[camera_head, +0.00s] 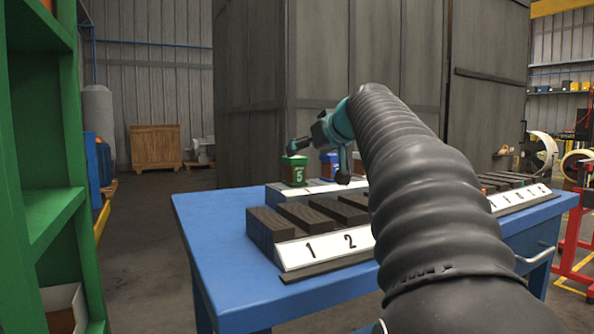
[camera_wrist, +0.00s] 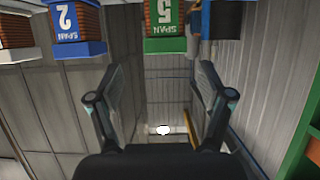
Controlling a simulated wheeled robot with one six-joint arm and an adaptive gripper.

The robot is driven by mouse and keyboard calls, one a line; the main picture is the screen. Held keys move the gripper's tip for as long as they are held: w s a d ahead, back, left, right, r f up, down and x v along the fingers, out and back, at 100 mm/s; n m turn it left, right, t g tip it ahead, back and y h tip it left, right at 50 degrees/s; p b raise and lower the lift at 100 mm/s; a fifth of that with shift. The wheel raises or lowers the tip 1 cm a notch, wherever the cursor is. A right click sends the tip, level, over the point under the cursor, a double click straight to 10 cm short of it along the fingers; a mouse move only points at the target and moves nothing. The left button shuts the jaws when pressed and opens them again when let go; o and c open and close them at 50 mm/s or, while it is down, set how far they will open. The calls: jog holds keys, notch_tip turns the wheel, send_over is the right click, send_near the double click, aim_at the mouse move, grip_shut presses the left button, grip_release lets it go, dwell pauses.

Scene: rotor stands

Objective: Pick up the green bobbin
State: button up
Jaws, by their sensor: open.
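The green bobbin (camera_head: 294,170), with a brown wound middle and a white 5 on its green label, stands upright on a raised ledge at the back of the blue table. In the wrist view, which is upside down, the green bobbin (camera_wrist: 166,44) is at the top centre, its label reading SPAN 5. My gripper (camera_head: 319,160) is open and empty near the bobbin, with one finger above it and the other to its right. In the wrist view the bobbin lies beyond the open fingertips (camera_wrist: 161,72), not between them.
A blue bobbin (camera_wrist: 78,48) marked SPAN 2 stands to one side of the green one, and another blue thing (camera_wrist: 224,20) is at its other side. Dark wooden blocks (camera_head: 272,228) sit in front on the blue table (camera_head: 215,240). A green shelf (camera_head: 50,180) is at left.

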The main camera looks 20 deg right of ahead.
aim_at(296, 157)
jog(key=x, duration=0.3)
jog(key=shift+a+r, duration=0.1)
jog(key=shift+a, duration=0.2)
jog(key=shift+p+x, duration=0.4)
jog(key=shift+x, duration=2.65)
jog(key=shift+s, duration=0.15)
jog(key=c, duration=1.5)
